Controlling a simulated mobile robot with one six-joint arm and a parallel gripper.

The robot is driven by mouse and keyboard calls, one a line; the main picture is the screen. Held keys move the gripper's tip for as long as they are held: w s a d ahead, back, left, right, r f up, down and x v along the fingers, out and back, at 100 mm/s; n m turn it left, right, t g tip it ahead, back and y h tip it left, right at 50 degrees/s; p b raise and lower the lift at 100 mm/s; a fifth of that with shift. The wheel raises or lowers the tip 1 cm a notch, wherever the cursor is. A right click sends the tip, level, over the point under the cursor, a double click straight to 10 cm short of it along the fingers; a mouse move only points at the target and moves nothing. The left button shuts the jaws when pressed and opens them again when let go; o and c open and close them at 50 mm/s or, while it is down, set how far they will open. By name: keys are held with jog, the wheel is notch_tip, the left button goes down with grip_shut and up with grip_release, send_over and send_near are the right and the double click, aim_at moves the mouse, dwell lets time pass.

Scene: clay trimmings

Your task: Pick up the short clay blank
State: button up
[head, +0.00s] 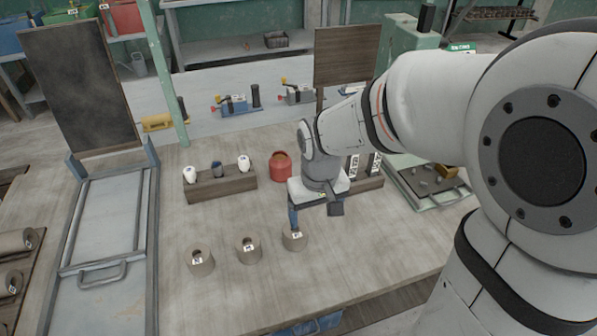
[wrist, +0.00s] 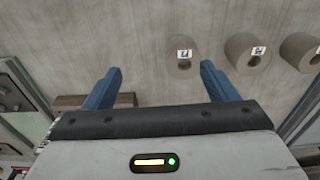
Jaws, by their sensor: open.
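Three grey-brown clay blanks with a hole in the top and a white label stand in a row on the table: a left one (head: 202,266), a middle one (head: 249,255) and a right one (head: 292,244). The right one looks smallest in the wrist view (wrist: 182,68); I cannot tell surely which is the short one. My gripper (head: 315,211) is open and empty, above and behind the right blank. In the wrist view its blue fingers (wrist: 161,69) point towards that blank, which lies beyond the tips, nearer the right finger.
Behind the blanks are a wooden block (head: 221,185) holding small vessels and a red pot (head: 281,167). A tray with small pieces (head: 408,190) lies at the right. A grey metal frame (head: 105,290) stands at the left. The table front is clear.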

aim_at(295, 235)
jog(key=shift+n+g, duration=0.3)
jog(key=shift+n, duration=0.3)
jog(key=w+a+f, duration=0.1)
jog(key=f, duration=0.3)
jog(key=w+a+f, duration=0.1)
jog(key=a+f, duration=0.1)
jog(key=f, duration=0.1)
jog(key=a+f, duration=0.1)
jog(key=f, duration=0.3)
jog(key=shift+w+a+f+p, duration=0.25)
jog(key=shift+w+f+p, duration=0.05)
jog(key=shift+w, duration=0.1)
jog(key=c, duration=1.2)
